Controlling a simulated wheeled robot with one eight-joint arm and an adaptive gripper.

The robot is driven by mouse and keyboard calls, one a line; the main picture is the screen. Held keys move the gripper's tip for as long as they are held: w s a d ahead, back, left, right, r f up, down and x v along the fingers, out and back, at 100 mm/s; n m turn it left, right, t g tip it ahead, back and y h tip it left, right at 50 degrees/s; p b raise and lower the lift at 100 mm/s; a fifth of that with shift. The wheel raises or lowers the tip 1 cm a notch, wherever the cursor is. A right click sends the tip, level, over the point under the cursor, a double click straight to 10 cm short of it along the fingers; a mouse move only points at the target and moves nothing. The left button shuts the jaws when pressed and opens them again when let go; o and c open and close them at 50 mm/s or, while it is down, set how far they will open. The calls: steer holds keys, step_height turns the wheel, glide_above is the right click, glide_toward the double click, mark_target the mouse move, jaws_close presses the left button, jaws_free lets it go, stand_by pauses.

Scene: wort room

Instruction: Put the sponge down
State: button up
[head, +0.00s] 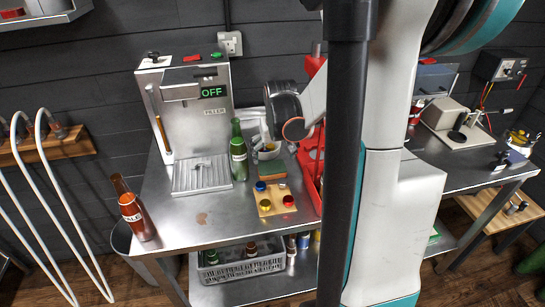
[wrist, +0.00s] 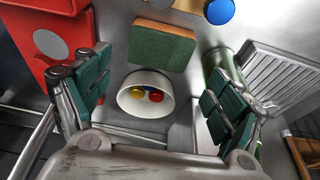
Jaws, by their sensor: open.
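The sponge (wrist: 160,45), with a green face and an orange-brown side, rests on the metal counter between the white bowl and the wooden board. In the head view its brown side (head: 273,177) shows just behind the board. My gripper (wrist: 158,100) is open, its green-padded fingers wide apart above the white bowl (wrist: 134,108). Nothing is between the fingertips, and the sponge is apart from them. In the head view the fingers are largely hidden behind my wrist.
Several coloured caps lie in the bowl. A green bottle (head: 238,155) stands close beside it, left of my gripper. The red rack (head: 310,160) is on the right. The wooden board (head: 274,205) holds coloured caps. A brown bottle (head: 131,210) stands at the left edge.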

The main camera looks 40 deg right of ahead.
steer(key=shift+p+v, duration=0.55)
steer(key=shift+v, duration=1.65)
